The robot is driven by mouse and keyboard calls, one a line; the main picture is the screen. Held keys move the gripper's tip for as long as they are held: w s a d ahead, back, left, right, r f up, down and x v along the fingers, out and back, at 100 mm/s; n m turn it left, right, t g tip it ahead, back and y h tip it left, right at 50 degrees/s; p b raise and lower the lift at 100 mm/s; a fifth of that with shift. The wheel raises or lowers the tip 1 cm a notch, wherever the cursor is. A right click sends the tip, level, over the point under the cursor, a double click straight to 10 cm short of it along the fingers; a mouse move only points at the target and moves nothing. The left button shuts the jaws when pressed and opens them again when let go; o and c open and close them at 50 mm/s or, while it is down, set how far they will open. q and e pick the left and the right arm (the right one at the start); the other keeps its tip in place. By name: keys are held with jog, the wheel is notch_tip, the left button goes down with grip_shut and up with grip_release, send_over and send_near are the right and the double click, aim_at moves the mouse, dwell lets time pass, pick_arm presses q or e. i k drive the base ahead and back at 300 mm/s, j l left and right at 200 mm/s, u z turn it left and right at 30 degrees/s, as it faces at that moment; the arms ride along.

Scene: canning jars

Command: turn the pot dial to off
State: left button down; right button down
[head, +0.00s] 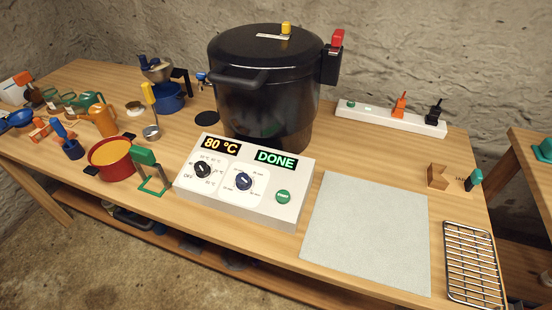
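A large black pot (262,95) with a lid stands at the back middle of the wooden table. In front of it is a white control box (240,205) with two displays reading "80 °C" and "DONE". The left dial (203,170) is black, with temperature marks around it and "OFF" at its lower left; its exact pointing is too small to tell. A second, dark blue dial (244,181) sits to its right, and a green button (283,196) further right. Neither of my grippers shows in the head view.
A grey mat (368,232) lies bare right of the control box, with a wire rack (472,265) beyond it. A green-handled tool (147,166) and a red pot (110,160) stand close on the left. A power strip (390,118) lies behind.

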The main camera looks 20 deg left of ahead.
aim_at(202, 170)
jog(key=u, duration=1.25)
